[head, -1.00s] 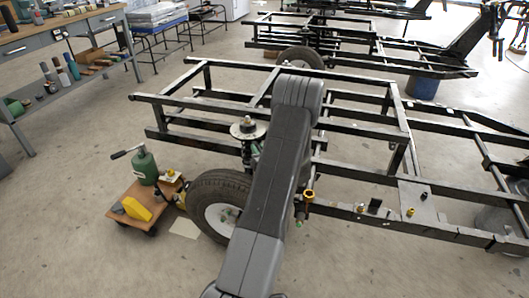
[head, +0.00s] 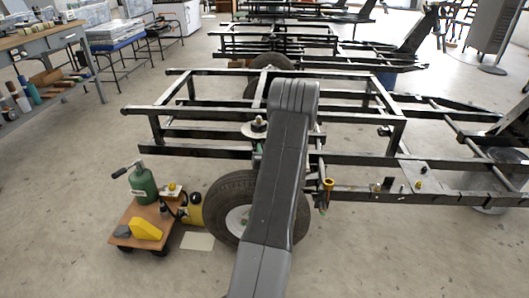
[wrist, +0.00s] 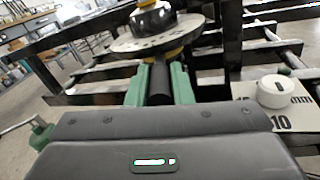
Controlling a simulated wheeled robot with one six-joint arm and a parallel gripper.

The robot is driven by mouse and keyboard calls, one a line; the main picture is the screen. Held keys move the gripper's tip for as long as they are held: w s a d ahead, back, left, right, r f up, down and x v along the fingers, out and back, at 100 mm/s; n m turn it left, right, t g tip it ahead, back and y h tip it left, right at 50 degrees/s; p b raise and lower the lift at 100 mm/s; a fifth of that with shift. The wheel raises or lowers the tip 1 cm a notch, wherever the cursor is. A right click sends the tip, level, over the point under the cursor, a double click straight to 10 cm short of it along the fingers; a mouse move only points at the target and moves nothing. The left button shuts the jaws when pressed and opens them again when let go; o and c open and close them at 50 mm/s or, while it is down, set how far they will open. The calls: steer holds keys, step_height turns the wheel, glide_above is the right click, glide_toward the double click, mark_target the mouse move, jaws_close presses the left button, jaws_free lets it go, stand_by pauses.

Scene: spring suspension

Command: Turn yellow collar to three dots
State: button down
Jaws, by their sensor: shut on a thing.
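In the wrist view my gripper (wrist: 160,68) has its green fingers upright on either side of a dark cylinder, their tips just under a pale round plate (wrist: 130,45). A strip of yellow, the yellow collar (wrist: 176,54), shows at the fingertips below the plate. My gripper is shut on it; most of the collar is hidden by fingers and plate.
The black trailer frame (head: 190,151) surrounds the work spot. A wooden dolly (head: 128,238) with a green bottle (head: 142,184) and yellow wedge (head: 146,229) stands left of the wheel. A white knob (wrist: 276,92) sits on a marked plate at right. Floor at front left is clear.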

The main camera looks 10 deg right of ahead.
stand_by(0.4)
steer(key=c, duration=1.3)
jaws_free()
steer(key=shift+s, duration=0.1)
steer(key=s+p, duration=0.1)
steer(key=s, duration=0.3)
steer(key=s+p, duration=0.1)
steer(key=s, duration=0.4)
steer(key=s+p, duration=0.1)
steer(key=s, duration=0.3)
steer(key=shift+s+d, duration=0.35)
steer(key=shift+d, duration=0.05)
steer(key=shift+w, duration=0.1)
